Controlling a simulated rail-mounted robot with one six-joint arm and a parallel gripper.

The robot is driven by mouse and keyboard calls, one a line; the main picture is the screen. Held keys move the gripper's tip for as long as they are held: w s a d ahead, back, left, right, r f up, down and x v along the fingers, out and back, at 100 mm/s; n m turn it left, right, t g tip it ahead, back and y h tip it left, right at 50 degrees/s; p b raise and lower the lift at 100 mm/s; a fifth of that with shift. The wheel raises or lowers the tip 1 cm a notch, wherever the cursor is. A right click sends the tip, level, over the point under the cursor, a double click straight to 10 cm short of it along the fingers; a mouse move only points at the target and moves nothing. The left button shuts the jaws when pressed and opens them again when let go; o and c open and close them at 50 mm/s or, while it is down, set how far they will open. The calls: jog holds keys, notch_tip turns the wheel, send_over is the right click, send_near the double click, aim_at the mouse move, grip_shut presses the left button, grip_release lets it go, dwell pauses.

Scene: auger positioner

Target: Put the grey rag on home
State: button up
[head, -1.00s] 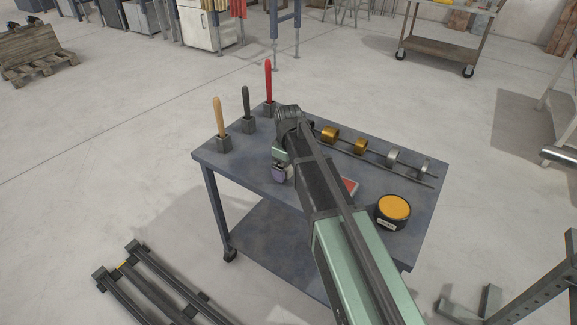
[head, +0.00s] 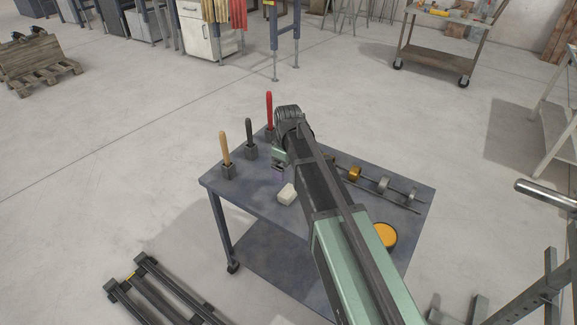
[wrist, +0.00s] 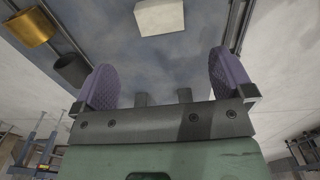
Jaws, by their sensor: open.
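My gripper (wrist: 162,82) is open and empty in the wrist view, its two purple pads wide apart. In the head view, the gripper (head: 278,174) shows only in part at the end of my arm, over the table's left part. I cannot make out a grey rag for certain. A pale, off-white block-like thing (head: 287,194) lies on the table just nearer the camera than my gripper. A pale block also shows at the top of the wrist view (wrist: 159,17), beyond the pads. No place marked as home can be made out; my arm hides the table's middle.
The blue-grey table (head: 240,190) carries tan (head: 225,148), dark (head: 249,133) and red (head: 269,110) handles standing in holders. Metal rings (head: 384,184) sit along rails at the right. An orange-topped round tin (head: 384,236) is partly behind my arm.

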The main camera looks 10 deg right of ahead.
jog(key=s+m, duration=0.9)
jog(key=s, duration=1.2)
notch_tip(320, 180, up, 6)
jog(key=p, duration=0.6)
jog(key=shift+w+r+p, duration=0.25)
jog(key=shift+p, duration=0.05)
